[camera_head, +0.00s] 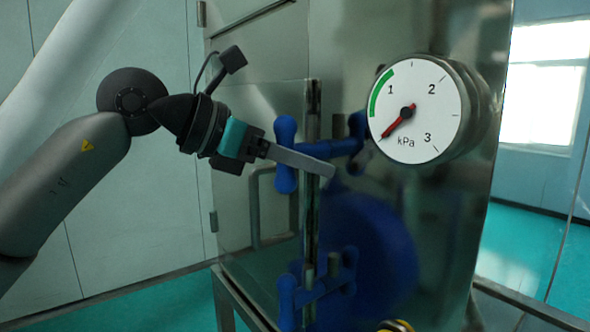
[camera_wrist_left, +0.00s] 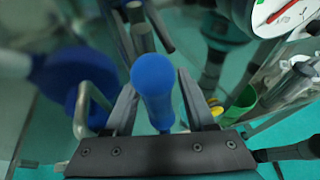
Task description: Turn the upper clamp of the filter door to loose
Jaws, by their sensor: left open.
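The upper clamp (camera_head: 285,154) of the filter door is blue, with a knobbed handle standing upright at the door's edge. My left gripper (camera_head: 312,162) reaches in from the left, with a grey finger crossing in front of the handle. In the left wrist view, a blue handle (camera_wrist_left: 152,85) stands between the two open fingers, with a gap visible on each side. The lower clamp (camera_head: 290,300), also blue, is below on the same door edge. My right gripper is not in view.
A round pressure gauge (camera_head: 415,110) sticks out of the steel cabinet right of the upper clamp. A bent metal door handle (camera_head: 254,210) is below my left gripper. In the left wrist view, a green container (camera_wrist_left: 240,105) is at the right.

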